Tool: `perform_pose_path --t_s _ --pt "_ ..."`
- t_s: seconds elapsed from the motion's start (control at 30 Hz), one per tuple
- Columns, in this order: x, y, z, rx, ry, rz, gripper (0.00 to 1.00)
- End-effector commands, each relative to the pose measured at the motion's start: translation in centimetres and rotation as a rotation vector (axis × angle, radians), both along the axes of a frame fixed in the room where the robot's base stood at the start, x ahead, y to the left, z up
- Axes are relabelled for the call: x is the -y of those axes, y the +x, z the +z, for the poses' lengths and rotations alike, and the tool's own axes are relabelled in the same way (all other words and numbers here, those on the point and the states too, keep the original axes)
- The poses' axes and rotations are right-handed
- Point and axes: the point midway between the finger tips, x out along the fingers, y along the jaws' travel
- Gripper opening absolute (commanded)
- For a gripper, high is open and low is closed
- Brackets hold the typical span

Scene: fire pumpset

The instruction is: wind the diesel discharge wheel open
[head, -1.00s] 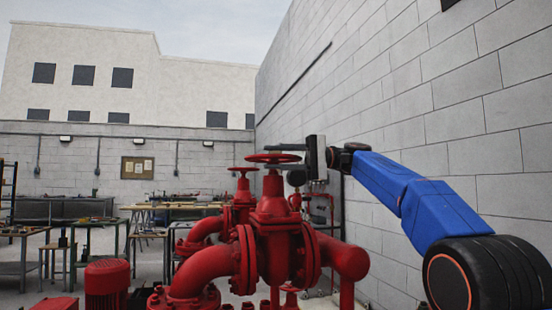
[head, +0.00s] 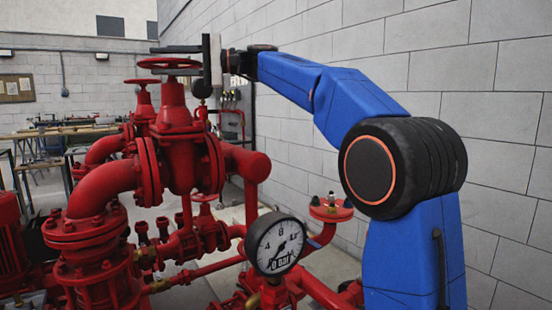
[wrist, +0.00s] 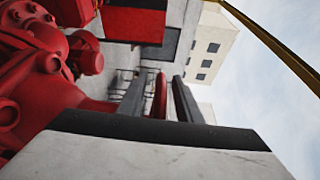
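A red handwheel (head: 148,63) sits on top of the nearer large red valve (head: 174,118). A second red handwheel (head: 142,83) stands on a valve farther back; no label shows which is the diesel discharge. My gripper (head: 172,60) is at the nearer wheel, its grey fingers level, one above and one below the rim. In the wrist view, a red strip of the wheel (wrist: 160,96) lies between the two fingers of my gripper (wrist: 160,78), with a gap on each side. The gripper is open around the rim, not closed on it.
A pressure gauge (head: 274,245) stands low in front, among red pipes. A red pipe elbow (head: 100,188) is left of the valve. A grey block wall (head: 430,60) runs close along the right. Workbenches (head: 60,130) stand at the back left.

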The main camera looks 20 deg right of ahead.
Motion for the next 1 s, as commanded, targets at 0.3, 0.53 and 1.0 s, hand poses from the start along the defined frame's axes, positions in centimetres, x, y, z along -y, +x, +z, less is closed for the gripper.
perform_pose_path --t_s 0.3,0.53,1.0 --pt "-1.5 0.2 0.0 0.0 0.001 -0.196 0.32" --pt "-2.3 0.6 0.1 0.001 0.001 -0.331 0.32" --pt "-3.9 1.7 0.1 0.001 0.002 -0.596 0.32"
